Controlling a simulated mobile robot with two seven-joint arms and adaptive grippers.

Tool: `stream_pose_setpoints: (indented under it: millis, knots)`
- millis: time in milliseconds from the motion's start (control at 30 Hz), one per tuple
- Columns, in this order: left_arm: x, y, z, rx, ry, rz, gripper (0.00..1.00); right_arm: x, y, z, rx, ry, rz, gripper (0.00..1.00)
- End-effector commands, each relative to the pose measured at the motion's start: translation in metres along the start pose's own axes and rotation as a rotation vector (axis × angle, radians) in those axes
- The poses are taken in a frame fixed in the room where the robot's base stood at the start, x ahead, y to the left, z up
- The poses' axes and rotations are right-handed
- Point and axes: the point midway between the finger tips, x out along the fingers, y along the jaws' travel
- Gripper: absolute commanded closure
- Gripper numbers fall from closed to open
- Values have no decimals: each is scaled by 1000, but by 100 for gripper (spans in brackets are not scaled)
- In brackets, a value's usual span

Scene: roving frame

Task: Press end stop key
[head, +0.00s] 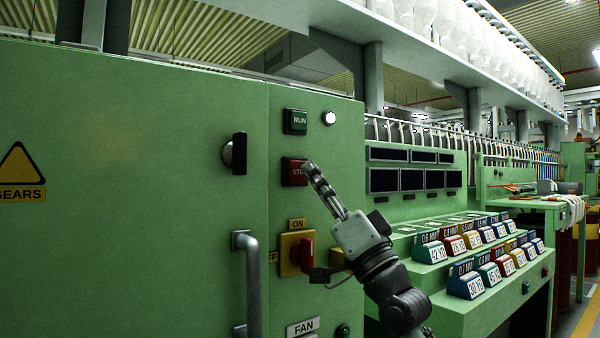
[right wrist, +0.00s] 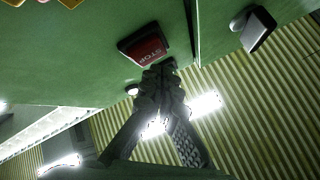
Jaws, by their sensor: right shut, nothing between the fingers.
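The red STOP key (head: 294,172) sits on the green machine end panel, below the dark green RUN key (head: 295,121). My right gripper (head: 312,170) is shut and empty, with its fingertips at the right edge of the STOP key in the head view. They cover the end of its label. In the right wrist view the STOP key (right wrist: 144,47) shows upside down, just past the shut fingertips (right wrist: 158,66). I cannot tell whether the fingertips touch it. My left gripper is not in view.
A yellow plate with a red rotary switch (head: 304,255) is below the key. A metal door handle (head: 248,280) and a black latch (head: 238,153) stand out to the left. A white lamp (head: 329,118) is beside RUN. A green bench with labelled blocks (head: 466,283) lies to the right.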

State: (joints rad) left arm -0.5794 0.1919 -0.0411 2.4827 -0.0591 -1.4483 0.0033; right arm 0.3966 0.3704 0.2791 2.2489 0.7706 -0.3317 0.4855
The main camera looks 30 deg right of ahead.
Motion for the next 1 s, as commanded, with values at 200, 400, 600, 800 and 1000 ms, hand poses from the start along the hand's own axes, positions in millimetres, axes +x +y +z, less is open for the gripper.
stream_pose_setpoints:
  millis: [200, 400, 600, 800, 1000]
  knots:
    - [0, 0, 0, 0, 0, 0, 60, 0, 0, 0, 0, 0, 0, 100]
    - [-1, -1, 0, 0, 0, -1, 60, 4, 3, 2, 0, -1, 1, 100]
    - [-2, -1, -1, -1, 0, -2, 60, 6, 4, 4, 0, 0, -1, 100]
    - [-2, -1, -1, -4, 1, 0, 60, 6, 4, 4, 0, 0, 0, 100]
    - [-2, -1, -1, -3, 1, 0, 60, 7, 5, 5, 0, 0, 0, 100]
